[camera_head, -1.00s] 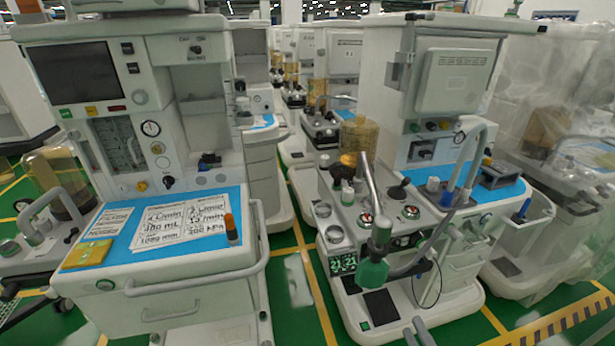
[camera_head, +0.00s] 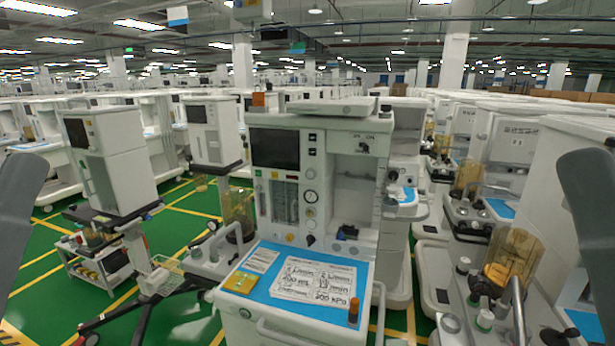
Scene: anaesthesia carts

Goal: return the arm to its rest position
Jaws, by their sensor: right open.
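The nearest anaesthesia cart (camera_head: 317,160) stands in the middle with a blue top carrying white printed cards (camera_head: 312,281), a yellow pad (camera_head: 240,282) and an orange-capped vial (camera_head: 353,310).
Another cart with an amber canister (camera_head: 513,258) stands close on the right. A white monitor unit on a dark wheeled stand (camera_head: 105,160) is at the left. Rows of carts fill the background. Green floor with yellow lines (camera_head: 50,262) lies open at the left.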

